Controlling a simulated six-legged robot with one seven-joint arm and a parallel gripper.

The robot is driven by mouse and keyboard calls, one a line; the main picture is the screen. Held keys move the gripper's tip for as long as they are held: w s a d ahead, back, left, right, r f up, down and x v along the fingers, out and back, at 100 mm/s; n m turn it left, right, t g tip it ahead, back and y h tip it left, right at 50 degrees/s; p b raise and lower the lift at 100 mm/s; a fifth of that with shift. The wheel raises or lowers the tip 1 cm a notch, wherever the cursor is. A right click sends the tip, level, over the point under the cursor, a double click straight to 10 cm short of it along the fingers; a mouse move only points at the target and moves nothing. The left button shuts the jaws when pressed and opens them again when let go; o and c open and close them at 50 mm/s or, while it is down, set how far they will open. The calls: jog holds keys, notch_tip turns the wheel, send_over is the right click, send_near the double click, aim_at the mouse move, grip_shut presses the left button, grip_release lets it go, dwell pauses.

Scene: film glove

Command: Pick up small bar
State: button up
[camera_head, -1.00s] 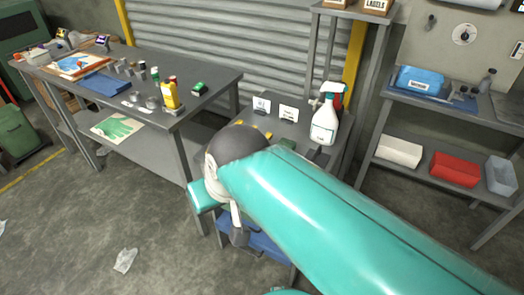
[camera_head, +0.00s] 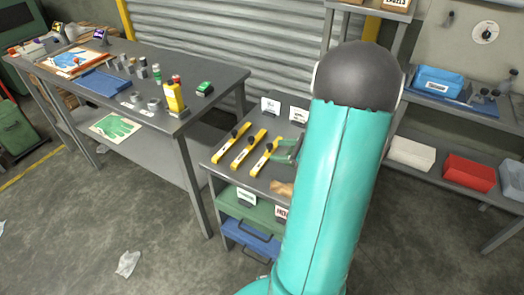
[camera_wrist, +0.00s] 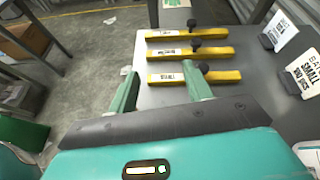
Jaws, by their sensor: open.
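Three yellow bars with black knobs and white labels lie side by side on a grey bench: a left bar (camera_head: 231,144), a middle bar (camera_head: 247,151) and a right bar (camera_head: 264,160). The wrist view shows them as a far bar (camera_wrist: 165,34), a middle bar (camera_wrist: 218,51) and a near bar (camera_wrist: 225,76). They look close in size; I cannot tell which is the small one. My gripper (camera_wrist: 162,88) is open and empty, its green fingers just short of the near bar. In the head view, my arm hides most of the gripper.
Label cards (camera_wrist: 285,33) stand along the bench's right side in the wrist view; one reads SMALL. A tan item (camera_head: 282,188) lies at the bench's front. A longer table (camera_head: 215,76) with bottles stands left, shelves with a red bin (camera_head: 468,172) right.

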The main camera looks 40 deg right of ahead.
aim_at(271, 146)
jog(key=s+d+f+m+t+h, duration=0.1)
jog(key=s+d+f+m+h, duration=0.25)
jog(key=d, duration=0.35)
jog(key=shift+m+y, duration=0.35)
jog(key=shift+y, duration=0.1)
jog(key=x, duration=1.3)
jog(key=shift+w+a, duration=0.1)
jog(key=shift+w, duration=0.15)
grip_shut()
